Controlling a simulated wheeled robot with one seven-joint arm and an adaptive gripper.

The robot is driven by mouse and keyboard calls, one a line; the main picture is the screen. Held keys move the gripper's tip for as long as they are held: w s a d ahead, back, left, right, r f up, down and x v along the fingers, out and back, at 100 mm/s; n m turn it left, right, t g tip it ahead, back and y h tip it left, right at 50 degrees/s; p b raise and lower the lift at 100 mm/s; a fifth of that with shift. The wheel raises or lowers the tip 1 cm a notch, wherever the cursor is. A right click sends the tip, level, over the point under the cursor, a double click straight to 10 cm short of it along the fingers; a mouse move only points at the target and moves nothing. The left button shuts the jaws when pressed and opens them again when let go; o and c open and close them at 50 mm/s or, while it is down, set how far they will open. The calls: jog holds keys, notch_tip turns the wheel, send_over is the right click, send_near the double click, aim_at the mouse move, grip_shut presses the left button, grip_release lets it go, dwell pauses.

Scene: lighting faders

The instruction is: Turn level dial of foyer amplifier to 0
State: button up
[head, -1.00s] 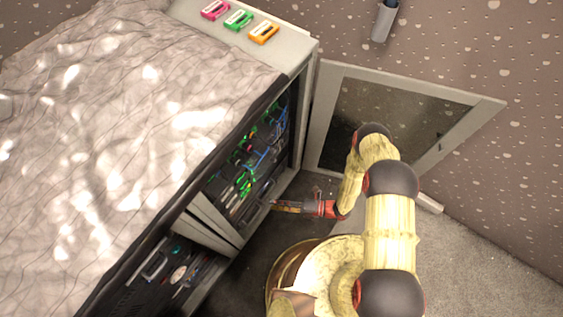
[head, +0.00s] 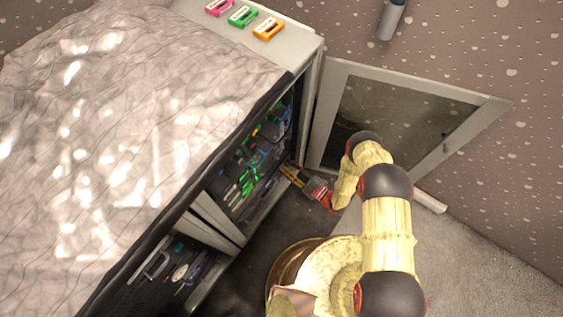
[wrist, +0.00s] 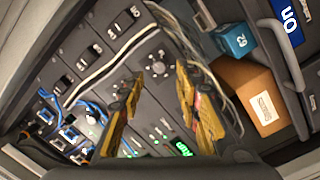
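My gripper (head: 290,171) reaches into the lower part of the open cabinet (head: 305,120) in the head view. In the wrist view its two yellow fingers (wrist: 158,76) are apart, with nothing held between them. Beyond and between them is a dark rack panel with small round knobs (wrist: 155,131) and a green lit display (wrist: 183,148). A small pale knob-like part (wrist: 158,68) shows between the fingertips. I cannot read which unit is the foyer amplifier or where its level dial points. The fingers hide parts of the panel.
In the wrist view, white cables (wrist: 110,62) and blue cables (wrist: 85,105) cross the rack. A cardboard box (wrist: 250,95) and a blue box (wrist: 237,40) lie to the right.

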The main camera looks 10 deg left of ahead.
aim_at(278, 159)
jog(key=shift+b+x, duration=0.35)
jog(key=shift+x, duration=1.95)
jog(key=c, duration=0.4)
grip_shut()
